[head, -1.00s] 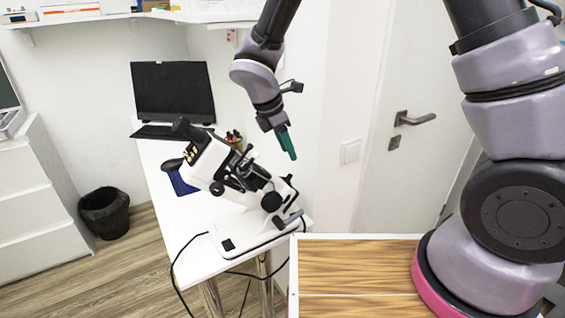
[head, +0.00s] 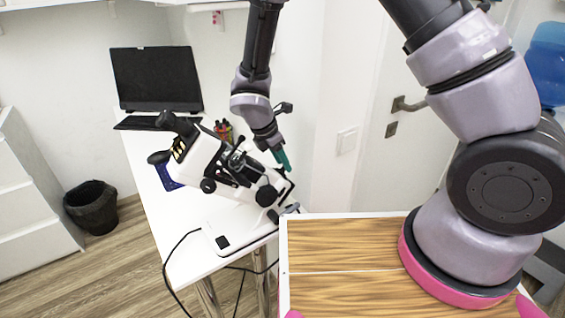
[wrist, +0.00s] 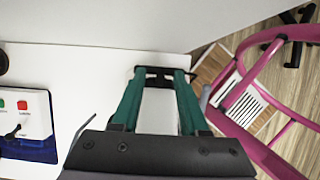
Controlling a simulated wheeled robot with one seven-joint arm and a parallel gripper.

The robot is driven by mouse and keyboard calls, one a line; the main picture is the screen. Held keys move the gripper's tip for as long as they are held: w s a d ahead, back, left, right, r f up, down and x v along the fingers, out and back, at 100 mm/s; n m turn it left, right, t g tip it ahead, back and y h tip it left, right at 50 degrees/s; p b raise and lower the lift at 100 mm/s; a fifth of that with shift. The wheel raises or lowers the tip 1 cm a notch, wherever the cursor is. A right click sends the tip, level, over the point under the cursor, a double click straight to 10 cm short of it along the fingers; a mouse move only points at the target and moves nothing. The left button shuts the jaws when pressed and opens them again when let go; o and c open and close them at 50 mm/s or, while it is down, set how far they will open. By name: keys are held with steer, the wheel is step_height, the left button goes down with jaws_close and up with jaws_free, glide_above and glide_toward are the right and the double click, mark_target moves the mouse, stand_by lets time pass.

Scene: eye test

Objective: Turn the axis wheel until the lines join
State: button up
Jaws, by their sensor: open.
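The white eye instrument (head: 215,170) with black knobs stands tilted on its flat base on the white table. A large round black knob (head: 268,195) is on its near right side, and a smaller black knob (head: 208,186) is further left. I cannot tell which is the axis wheel, and no lines are visible. My gripper (head: 285,162) has teal fingers and points down just above the instrument's right end; contact cannot be told. In the wrist view my gripper (wrist: 158,73) is open, with a white surface between its fingers and a dark part by the tips.
A white panel (wrist: 25,112) with red and green buttons shows in the wrist view. A black bin (head: 90,206) stands on the floor. A door (head: 380,150) is at right.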

steer(key=shift+w+d+f, duration=0.1)
steer(key=shift+d+f, duration=0.05)
steer(key=shift+f, duration=0.25)
jaws_close()
steer(key=shift+s+d+f+m+t+y, duration=0.15)
steer(key=shift+s+d+m+t, duration=0.2)
steer(key=shift+s+m, duration=0.4)
steer(key=shift+s+d+r+m+t+y, duration=0.15)
steer(key=shift+s+m+t, duration=0.3)
steer(key=shift+m, duration=0.5)
steer(key=shift+f, duration=0.1)
steer(key=shift+w, duration=0.1)
